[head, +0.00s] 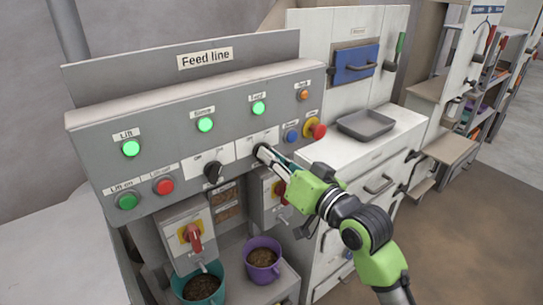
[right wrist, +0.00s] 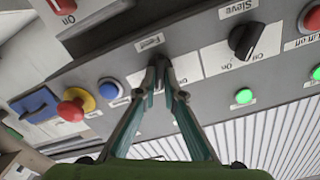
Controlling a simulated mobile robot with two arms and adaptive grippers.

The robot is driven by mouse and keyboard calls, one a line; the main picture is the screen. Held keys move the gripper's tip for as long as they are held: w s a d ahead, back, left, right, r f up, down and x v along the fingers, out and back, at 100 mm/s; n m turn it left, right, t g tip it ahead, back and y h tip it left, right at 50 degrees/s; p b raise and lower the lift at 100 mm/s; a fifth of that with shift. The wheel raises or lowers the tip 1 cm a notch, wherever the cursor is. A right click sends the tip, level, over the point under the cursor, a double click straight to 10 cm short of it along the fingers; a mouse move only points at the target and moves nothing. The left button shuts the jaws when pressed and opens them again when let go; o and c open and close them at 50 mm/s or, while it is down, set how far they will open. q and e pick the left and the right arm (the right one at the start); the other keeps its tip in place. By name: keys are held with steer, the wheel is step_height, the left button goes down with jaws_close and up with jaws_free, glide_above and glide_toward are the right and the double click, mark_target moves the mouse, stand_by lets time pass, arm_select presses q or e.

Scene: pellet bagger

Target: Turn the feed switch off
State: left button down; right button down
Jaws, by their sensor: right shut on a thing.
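The feed switch is a black rotary knob (right wrist: 161,62) on a white plate below a "Feed" label in the right wrist view. My right gripper (right wrist: 160,72) is shut on it, with both fingertips pressed together around the knob. In the head view my right gripper (head: 264,154) reaches the panel from the lower right and largely hides the knob and its plate, so its setting cannot be told. The green feed lamp (head: 258,108) above is lit. My left gripper is in neither view.
The sieve switch (head: 213,172) sits left of my gripper. A blue button (head: 292,136) and a red emergency knob (head: 315,129) sit close on its right. Red-handled switch boxes (head: 192,236) and a purple bucket (head: 263,262) are below. A grey tray (head: 366,124) is on the right.

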steer(key=shift+s+a+f+n+p, duration=0.1)
steer(key=shift+n+p, duration=0.85)
steer(key=shift+n, duration=1.85)
steer(key=shift+a+n+p, duration=0.1)
steer(key=shift+n+p, duration=0.85)
steer(key=shift+n, duration=1.85)
steer(key=c, duration=2.1)
jaws_free()
steer(key=shift+c, duration=0.2)
steer(key=shift+s+d, duration=0.1)
steer(key=v, duration=1.1)
steer(key=shift+s+d, duration=0.2)
steer(key=shift+s, duration=0.15)
